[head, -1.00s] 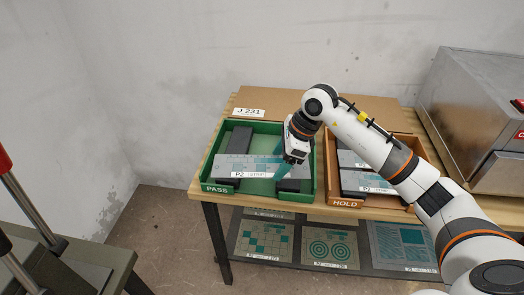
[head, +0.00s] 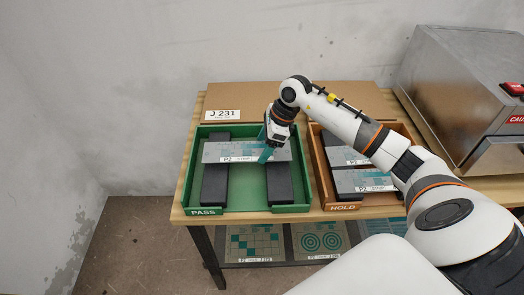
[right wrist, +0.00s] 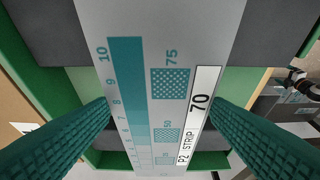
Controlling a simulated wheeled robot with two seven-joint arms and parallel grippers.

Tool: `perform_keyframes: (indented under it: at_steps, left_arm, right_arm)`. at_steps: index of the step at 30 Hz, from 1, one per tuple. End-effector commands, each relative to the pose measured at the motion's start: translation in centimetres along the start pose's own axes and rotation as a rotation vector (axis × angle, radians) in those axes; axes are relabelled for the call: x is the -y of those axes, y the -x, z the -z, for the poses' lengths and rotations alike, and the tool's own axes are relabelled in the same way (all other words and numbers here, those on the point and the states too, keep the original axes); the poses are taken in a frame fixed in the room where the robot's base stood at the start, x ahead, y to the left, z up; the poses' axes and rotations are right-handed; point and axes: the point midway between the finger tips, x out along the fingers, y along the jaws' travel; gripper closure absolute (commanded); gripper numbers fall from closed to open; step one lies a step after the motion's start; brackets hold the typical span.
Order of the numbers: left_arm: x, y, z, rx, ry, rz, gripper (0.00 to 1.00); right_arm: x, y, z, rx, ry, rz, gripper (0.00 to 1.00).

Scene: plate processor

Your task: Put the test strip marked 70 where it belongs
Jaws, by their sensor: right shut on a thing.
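The test strip (head: 225,153) is a thin grey plate with teal patterns and a P2 STRIP label. In the right wrist view the number 70 reads on the strip (right wrist: 170,60). It spans both dark bars in the green PASS tray (head: 238,208), crossing their back half. I cannot tell whether it rests on the bars or is just above them. My right gripper (head: 265,155) is shut on the strip, right of its middle. Its two teal fingers grip the long edges in the right wrist view (right wrist: 160,110). My left gripper is not in view.
The orange HOLD tray (head: 345,208) stands to the right with two similar strips in it, partly hidden by my right arm. A metal box machine (head: 455,100) stands further right. A J 231 sign (head: 223,114) is behind the PASS tray. Patterned plates lie on the lower shelf.

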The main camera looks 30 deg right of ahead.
Motion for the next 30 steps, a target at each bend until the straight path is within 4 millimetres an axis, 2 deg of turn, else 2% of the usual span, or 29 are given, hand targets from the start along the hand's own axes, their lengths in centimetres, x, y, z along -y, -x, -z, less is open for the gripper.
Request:
perform_keyframes:
  at_steps: [4, 10, 18, 19, 22, 30]
  left_arm:
    - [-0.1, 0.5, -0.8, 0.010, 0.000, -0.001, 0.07]
    - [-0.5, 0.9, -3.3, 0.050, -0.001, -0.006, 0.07]
    - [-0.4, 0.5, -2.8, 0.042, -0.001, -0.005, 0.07]
    - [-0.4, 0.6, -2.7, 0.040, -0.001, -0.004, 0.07]
    - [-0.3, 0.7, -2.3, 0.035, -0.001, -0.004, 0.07]
    - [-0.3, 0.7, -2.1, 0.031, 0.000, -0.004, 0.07]
  right_arm:
    - [0.1, -1.4, -0.6, 0.001, -0.003, 0.004, 0.50]
    - [0.1, -3.5, -1.5, 0.001, 0.000, 0.001, 0.50]
    - [0.1, -3.7, -1.6, 0.001, 0.001, 0.000, 0.50]
    - [0.1, -3.6, -1.5, 0.001, 0.001, 0.001, 0.24]
    - [0.1, -3.6, -1.5, 0.001, 0.000, 0.001, 0.07]
    - [0.1, -3.5, -1.5, 0.001, 0.000, 0.001, 0.07]
